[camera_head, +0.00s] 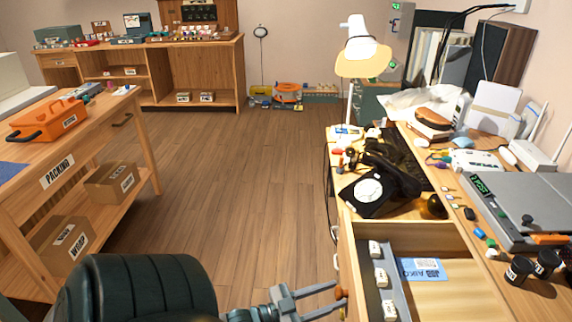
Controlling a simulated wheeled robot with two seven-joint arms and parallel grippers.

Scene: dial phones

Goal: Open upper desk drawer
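The wooden desk (478,262) stands at the right. A drawer (470,303) in its near part shows its inside from above, so it stands open. In it lie a blue card (422,269) and a grey strip with white blocks (381,277). The drawer's front edge is on the left, with a small brown knob (341,292) beside it. My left gripper (338,295) is at the bottom centre. Its two fingers are apart and their tips are at the knob; whether they touch it I cannot tell. My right gripper is not in view.
A black dial phone (370,190) and a white lamp (361,55) stand on the desk beyond the drawer. Dark cups (518,269) and a grey device (525,205) sit to the right. The floor (235,180) between the tables is clear.

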